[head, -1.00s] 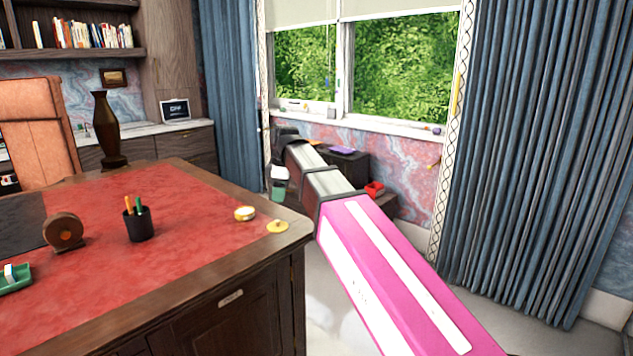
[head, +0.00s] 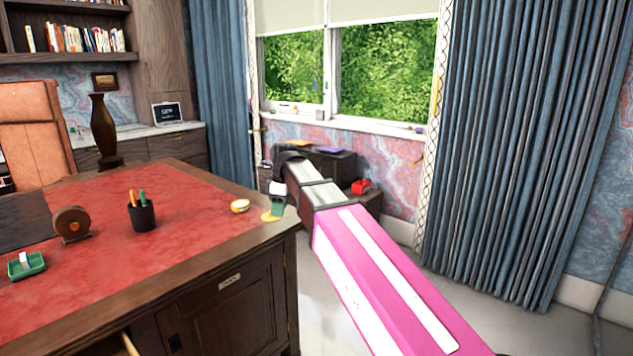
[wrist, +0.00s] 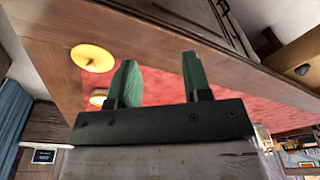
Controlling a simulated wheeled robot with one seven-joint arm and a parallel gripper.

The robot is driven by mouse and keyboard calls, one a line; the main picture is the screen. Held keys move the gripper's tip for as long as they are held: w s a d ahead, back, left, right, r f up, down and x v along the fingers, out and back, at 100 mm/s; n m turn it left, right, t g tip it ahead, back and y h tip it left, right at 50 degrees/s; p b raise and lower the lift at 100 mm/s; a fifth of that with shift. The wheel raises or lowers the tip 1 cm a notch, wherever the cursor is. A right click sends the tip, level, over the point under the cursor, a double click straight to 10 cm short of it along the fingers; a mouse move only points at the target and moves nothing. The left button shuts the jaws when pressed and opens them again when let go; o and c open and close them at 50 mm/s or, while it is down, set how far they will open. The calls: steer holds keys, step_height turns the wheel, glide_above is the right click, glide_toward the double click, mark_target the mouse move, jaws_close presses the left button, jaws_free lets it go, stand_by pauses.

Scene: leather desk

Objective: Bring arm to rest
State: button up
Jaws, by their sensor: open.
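My gripper (head: 277,207) is at the end of my pink and grey arm, by the right corner of the desk (head: 235,252). In the head view its green fingers overlap the yellow disc on the desk. In the wrist view its two green fingers (wrist: 160,80) stand apart with nothing between them. The red desk top shows behind them. I cannot tell the exact height of the fingers over the desk.
A yellow disc (wrist: 92,57) and a small round tin (head: 240,206) lie near the desk corner. A pen cup (head: 142,215), a brown round holder (head: 71,225) and a green tray (head: 26,266) stand further left. A dark cabinet (head: 333,165) is under the window.

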steer(key=s+d+f+m, duration=0.4)
steer(key=d+f+m, duration=0.1)
steer(key=d+f, duration=0.5)
steer(key=s+d+f+m+h, duration=0.1)
steer(key=s+d+f+m, duration=0.3)
steer(key=d+f, duration=0.6)
steer(key=s+d+f+m, duration=0.3)
steer(key=d+f+m, duration=0.5)
steer(key=d+f, duration=0.3)
steer(key=shift+s+f+h, duration=0.3)
steer(key=shift+s+f, duration=0.1)
steer(key=shift+f, duration=0.05)
steer(key=shift+w, duration=0.1)
